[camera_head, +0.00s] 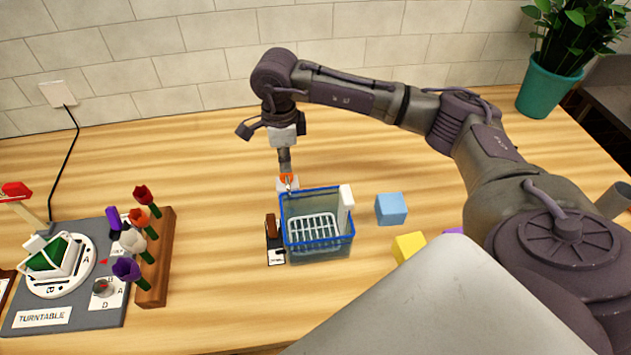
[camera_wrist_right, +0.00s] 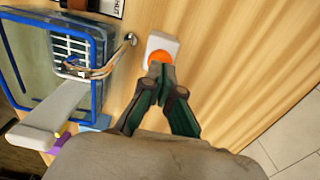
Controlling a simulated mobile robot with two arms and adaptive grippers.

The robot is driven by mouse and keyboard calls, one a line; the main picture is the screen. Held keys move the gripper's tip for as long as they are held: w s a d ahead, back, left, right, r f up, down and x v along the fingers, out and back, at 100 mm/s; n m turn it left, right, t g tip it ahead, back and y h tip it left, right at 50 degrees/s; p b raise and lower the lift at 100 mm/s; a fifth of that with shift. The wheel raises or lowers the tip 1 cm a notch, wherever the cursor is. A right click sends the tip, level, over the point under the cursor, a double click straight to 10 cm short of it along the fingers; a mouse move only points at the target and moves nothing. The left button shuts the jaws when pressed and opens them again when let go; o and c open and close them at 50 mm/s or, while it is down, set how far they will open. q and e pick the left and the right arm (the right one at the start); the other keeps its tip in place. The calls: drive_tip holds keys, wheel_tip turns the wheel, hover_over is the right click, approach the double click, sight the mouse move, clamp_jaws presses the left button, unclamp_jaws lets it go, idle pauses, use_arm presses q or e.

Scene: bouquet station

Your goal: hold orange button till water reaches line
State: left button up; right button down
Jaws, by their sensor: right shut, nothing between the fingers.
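The orange button (camera_head: 287,178) sits on a small white base behind the clear basin; it also shows in the right wrist view (camera_wrist_right: 158,56). My right gripper (camera_head: 286,169) is shut and empty, pointing down with its fingertips (camera_wrist_right: 160,71) at the button. They seem to touch it, but I cannot tell if it is pressed. The clear basin (camera_head: 318,261) has a blue rim and a white rack inside. A metal spout (camera_wrist_right: 130,39) reaches over its edge beside the button. I cannot make out the water level or a line. My left gripper is not in view.
A brown lever (camera_head: 271,227) with a label card stands left of the basin. Blue (camera_head: 391,209) and yellow (camera_head: 409,247) blocks lie to the right. A flower rack (camera_head: 157,285) and a turntable board (camera_head: 95,318) stand at left. The table behind is clear.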

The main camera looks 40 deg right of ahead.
drive_tip(key=shift+f, duration=0.2)
drive_tip(key=shift+f+b, duration=1.25)
drive_tip(key=shift+b, duration=0.05)
drive_tip(key=shift+f, duration=0.1)
idle(6.4)
